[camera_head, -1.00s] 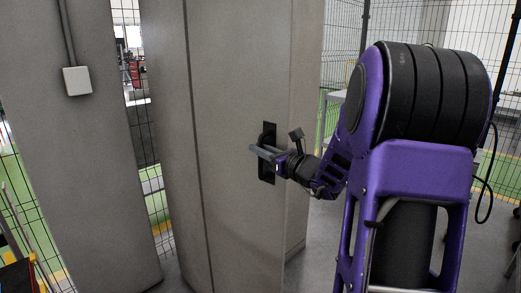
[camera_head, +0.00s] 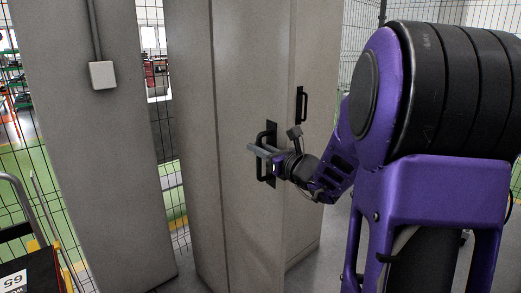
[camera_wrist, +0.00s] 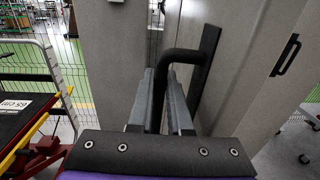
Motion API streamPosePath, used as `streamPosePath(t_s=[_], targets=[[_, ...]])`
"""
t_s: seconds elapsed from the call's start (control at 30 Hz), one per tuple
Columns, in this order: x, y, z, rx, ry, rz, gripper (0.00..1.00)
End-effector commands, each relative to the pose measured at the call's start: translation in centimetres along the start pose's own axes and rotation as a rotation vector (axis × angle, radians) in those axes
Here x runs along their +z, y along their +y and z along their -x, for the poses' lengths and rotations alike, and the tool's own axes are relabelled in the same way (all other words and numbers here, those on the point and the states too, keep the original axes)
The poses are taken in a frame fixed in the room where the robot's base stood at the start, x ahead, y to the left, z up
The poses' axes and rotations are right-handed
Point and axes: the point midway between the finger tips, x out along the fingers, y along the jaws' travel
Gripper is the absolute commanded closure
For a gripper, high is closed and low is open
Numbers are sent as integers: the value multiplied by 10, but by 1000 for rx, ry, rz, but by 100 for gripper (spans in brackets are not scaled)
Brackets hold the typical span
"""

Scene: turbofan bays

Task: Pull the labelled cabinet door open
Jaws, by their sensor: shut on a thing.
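The grey cabinet door (camera_head: 243,215) stands upright in the middle of the head view. Its black bar handle (camera_head: 262,153) also shows in the wrist view (camera_wrist: 206,48). My gripper (camera_head: 262,152) is shut on this handle, with its two grey fingers on either side of the bar in the wrist view (camera_wrist: 166,95). I see no label on the door. I cannot tell whether there is a gap at its edge. A second black handle (camera_head: 301,105) is on the grey panel to the right; it also shows in the wrist view (camera_wrist: 287,55).
A grey pillar (camera_head: 95,180) with a small white box (camera_head: 103,75) stands to the left. A cart with a numbered plate (camera_head: 14,281) is at the lower left. Wire mesh fencing (camera_head: 160,100) runs behind. Some grey floor is open at right in the wrist view.

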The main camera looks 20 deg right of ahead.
Motion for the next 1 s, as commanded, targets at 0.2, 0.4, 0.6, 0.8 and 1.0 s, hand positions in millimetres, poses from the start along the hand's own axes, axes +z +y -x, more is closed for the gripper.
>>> streamPosePath(t_s=[0.2,0.4,0.6,0.8,1.0], targets=[[-1,0,0,1,1,0,100],[0,0,0,1,1,0,100],[-1,0,0,0,1,0,76],[0,0,0,0,0,0,53],[0,0,0,0,0,0,53]])
